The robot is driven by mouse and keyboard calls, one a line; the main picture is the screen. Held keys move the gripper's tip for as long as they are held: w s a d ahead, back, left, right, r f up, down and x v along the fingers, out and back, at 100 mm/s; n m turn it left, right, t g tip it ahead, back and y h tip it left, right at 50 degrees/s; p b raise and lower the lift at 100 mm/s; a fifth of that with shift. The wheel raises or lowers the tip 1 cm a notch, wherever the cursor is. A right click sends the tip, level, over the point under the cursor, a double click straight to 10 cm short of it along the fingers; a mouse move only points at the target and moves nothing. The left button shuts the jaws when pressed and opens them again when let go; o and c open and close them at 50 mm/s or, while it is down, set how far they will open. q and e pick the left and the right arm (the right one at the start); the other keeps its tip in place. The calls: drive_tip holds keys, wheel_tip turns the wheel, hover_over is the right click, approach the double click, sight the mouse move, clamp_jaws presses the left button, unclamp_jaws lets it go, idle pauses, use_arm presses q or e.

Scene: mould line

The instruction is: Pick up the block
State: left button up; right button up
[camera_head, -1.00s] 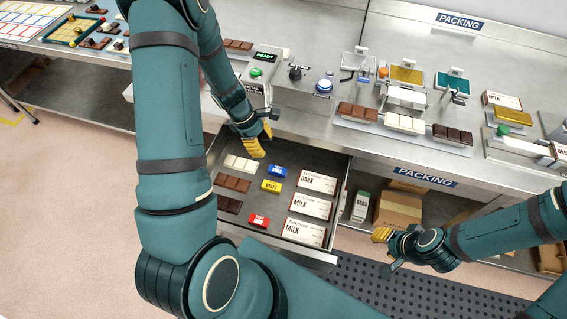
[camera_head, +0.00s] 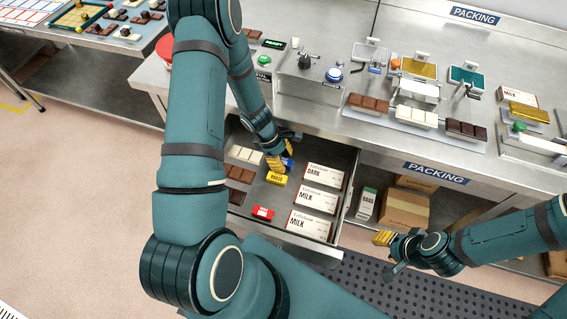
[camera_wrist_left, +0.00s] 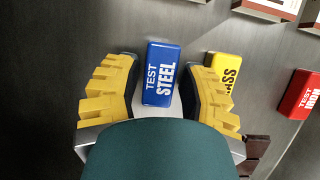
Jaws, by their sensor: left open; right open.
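Three small labelled blocks lie in the open drawer (camera_head: 331,228). The blue block marked TEST STEEL (camera_wrist_left: 161,75) lies between the spread yellow fingers of my left gripper (camera_wrist_left: 158,95) in the left wrist view. In the head view the blue block (camera_head: 287,163) is partly hidden by that gripper (camera_head: 281,163). The yellow block (camera_head: 277,179) lies just in front of it; in the wrist view one finger partly covers it. The red block (camera_head: 263,213) lies nearer the drawer front. My left gripper is open. My right gripper (camera_head: 384,238) is open and empty, right of the drawer.
White DARK and MILK boxes (camera_head: 316,198) fill the drawer's right side, and chocolate bars (camera_head: 240,173) its left side. The steel packing bench (camera_head: 330,112) stands behind, with trays and devices. A cardboard box (camera_head: 404,208) sits on the shelf below.

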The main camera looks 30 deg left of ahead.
use_arm(q)
drive_tip(key=shift+d+f, duration=0.1)
drive_tip(key=shift+f, duration=0.25)
drive_tip(key=shift+r, duration=0.1)
clamp_jaws()
